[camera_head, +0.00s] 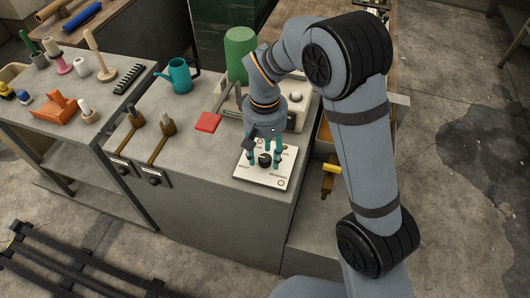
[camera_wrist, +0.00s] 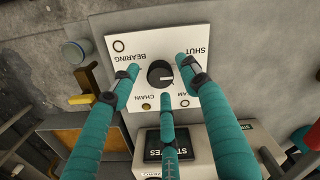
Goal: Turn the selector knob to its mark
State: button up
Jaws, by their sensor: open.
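The selector knob (camera_wrist: 160,73) is black and round, with a pale pointer line that seems to point right in the wrist view. It sits on a white panel (camera_wrist: 150,42) whose upside-down labels read BEARING, SHUT, CHAIN and one partly hidden word ending in AM. In the head view the knob (camera_head: 265,160) is on the panel (camera_head: 258,181) at the bench corner. My gripper (camera_wrist: 162,82) has three teal fingers, open, spread around the knob with visible gaps in the wrist view. In the head view my gripper (camera_head: 265,157) points down over the panel. Fingertip height is unclear.
Two brown-handled levers (camera_head: 163,139) stand left of the panel. A red flat piece (camera_head: 208,122), a teal watering can (camera_head: 180,75) and a green cylinder (camera_head: 240,55) are behind. A yellow-handled part (camera_head: 329,181) sits beside the bench at right.

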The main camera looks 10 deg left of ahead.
notch_tip(320, 180, up, 6)
jog(key=p, duration=0.4)
jog(key=shift+p, duration=0.35)
notch_tip(320, 180, up, 12)
dwell(0.3)
notch_tip(320, 180, down, 17)
jog(key=b, duration=0.3)
jog(key=shift+r+b, duration=0.2)
jog(key=shift+b, duration=0.2)
